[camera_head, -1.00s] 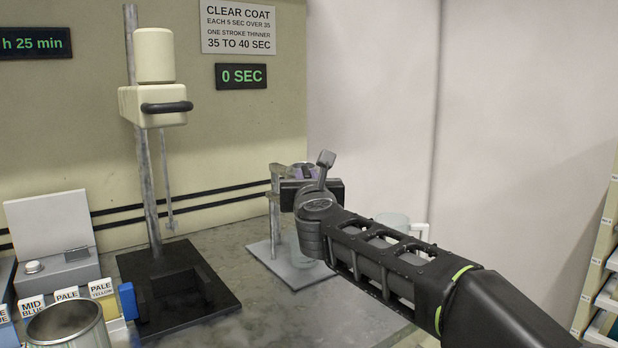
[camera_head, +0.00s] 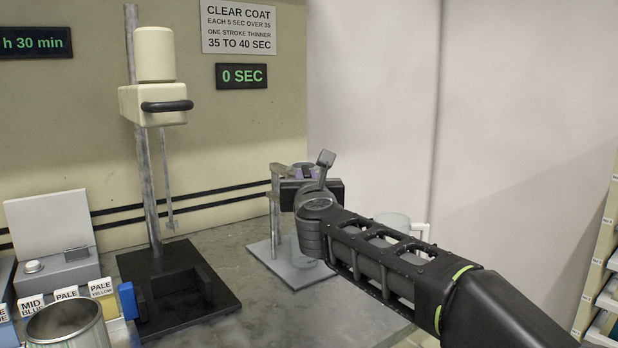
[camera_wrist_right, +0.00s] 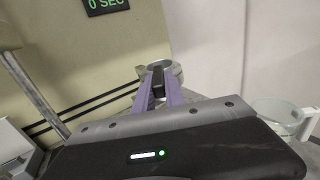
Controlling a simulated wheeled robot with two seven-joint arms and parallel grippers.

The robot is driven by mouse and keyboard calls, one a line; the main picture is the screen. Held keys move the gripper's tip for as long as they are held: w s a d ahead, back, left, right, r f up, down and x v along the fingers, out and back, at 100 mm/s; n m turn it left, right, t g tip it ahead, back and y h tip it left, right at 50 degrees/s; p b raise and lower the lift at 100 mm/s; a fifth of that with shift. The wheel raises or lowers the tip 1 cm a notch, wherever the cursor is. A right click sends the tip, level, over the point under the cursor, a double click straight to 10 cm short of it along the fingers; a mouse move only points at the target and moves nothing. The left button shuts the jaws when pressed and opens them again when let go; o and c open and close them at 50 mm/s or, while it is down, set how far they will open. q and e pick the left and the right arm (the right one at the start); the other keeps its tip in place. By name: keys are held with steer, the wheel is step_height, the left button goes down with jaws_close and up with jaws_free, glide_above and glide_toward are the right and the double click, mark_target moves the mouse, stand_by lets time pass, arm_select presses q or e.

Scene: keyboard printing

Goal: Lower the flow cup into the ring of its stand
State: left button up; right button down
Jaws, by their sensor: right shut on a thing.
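My right gripper (camera_wrist_right: 158,88) has purple fingers and is shut on the dark handle of the flow cup (camera_wrist_right: 165,68), whose round grey rim shows just beyond the fingertips. In the head view the cup is mostly hidden behind my right wrist, at the top of its stand. The stand has a thin metal post (camera_head: 273,208) and a pale base plate (camera_head: 264,251). The cup is over or at the stand's ring, but the ring is hidden and I cannot tell whether the cup sits in it. My left gripper is out of view.
A clear vessel (camera_head: 300,250) stands on the base plate, partly behind my arm. A clear mug (camera_head: 393,220) is behind my forearm. The mixer's black base (camera_head: 219,301) and an open metal can (camera_head: 63,326) are at left. Bench between mixer and stand is clear.

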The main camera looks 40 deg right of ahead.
steer(key=shift+w+d+f+b, duration=0.15)
steer(key=shift+f+b, duration=0.15)
steer(key=shift+f, duration=0.6)
steer(key=shift+w+r, duration=0.1)
stand_by(0.8)
steer(key=shift+f+b, duration=0.3)
steer(key=shift+b, duration=0.15)
steer(key=shift+r, duration=0.15)
steer(key=shift+a+r+p, duration=0.2)
steer(key=shift+r+p, duration=0.2)
steer(key=shift+p, duration=0.1)
steer(key=shift+a+r+p, duration=0.15)
steer(key=shift+r+p, duration=1.55)
steer(key=shift+r, duration=0.8)
